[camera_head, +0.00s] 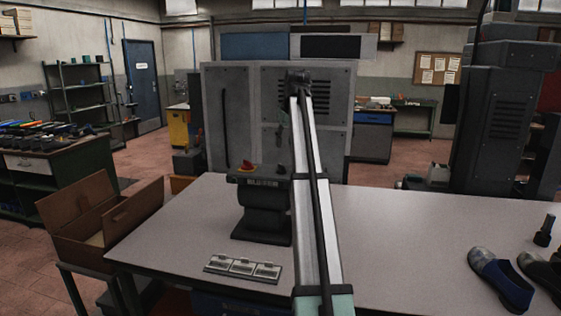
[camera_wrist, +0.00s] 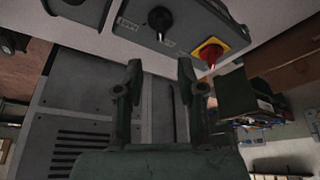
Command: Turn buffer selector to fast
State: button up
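The buffer unit (camera_head: 265,205) stands on the grey table, a dark pedestal with a labelled box on top. In the wrist view its grey panel (camera_wrist: 130,28) is turned around, with a round black selector knob (camera_wrist: 159,18) bearing a light mark, and a red rotary switch on a yellow plate (camera_wrist: 210,52). The red switch (camera_head: 246,168) and black knob (camera_head: 281,169) also show small in the head view. I cannot read the selector's setting. My gripper (camera_wrist: 160,70) is open and empty, its fingers apart from the panel.
A low plate with three panels (camera_head: 242,267) lies on the table in front of the unit. Blue-grey shoes (camera_head: 500,280) and a dark upright object (camera_head: 545,230) are at the right. A tall grey cabinet (camera_head: 232,120) stands behind. The table's right middle (camera_head: 410,220) is clear.

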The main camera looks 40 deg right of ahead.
aim_at(280, 164)
jog(key=p+x, duration=0.2)
jog(key=x, duration=0.8)
jog(key=shift+w+f, duration=0.2)
jog(key=shift+f, duration=0.15)
grip_shut()
